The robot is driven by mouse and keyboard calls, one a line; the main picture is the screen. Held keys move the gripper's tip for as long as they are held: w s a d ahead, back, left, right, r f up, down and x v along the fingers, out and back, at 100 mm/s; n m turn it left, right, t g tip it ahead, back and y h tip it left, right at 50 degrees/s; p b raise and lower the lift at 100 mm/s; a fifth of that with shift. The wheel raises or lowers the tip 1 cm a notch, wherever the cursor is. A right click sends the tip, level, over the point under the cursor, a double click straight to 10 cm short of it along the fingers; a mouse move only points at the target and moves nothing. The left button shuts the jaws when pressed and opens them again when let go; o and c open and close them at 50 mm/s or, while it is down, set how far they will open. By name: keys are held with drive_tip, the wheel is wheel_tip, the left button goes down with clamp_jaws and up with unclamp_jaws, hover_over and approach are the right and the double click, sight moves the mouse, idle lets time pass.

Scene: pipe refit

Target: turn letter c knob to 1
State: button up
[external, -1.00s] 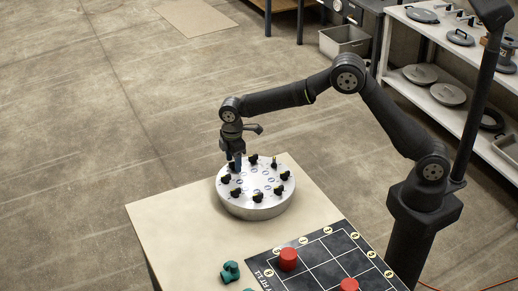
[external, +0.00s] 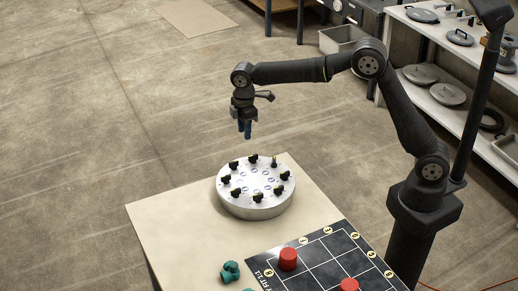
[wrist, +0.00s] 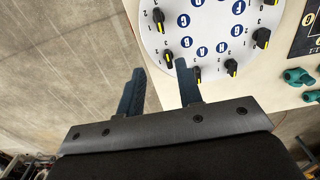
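The round white dial plate (external: 257,207) stands on the table and carries a ring of black knobs, each with a yellow pointer line and small numbers beside it. Knobs show at the left (wrist: 158,17), at the lower left (wrist: 168,58) and at the bottom (wrist: 196,73). My gripper (external: 246,134) hangs above the back left of the plate, clear of the knobs. Its blue fingers (wrist: 159,66) are apart with nothing between them.
The table (external: 170,215) has bare room left of the plate. A black grid board (external: 318,255) with red cylinders (external: 288,259) and a teal fitting (external: 230,271) lie in front. A shelf (external: 440,75) stands at the back right.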

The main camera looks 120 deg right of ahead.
wheel_tip(320, 180, up, 6)
hover_over(254, 155)
wheel_tip(254, 155, down, 17)
drive_tip(key=shift+f, duration=0.2)
clamp_jaws()
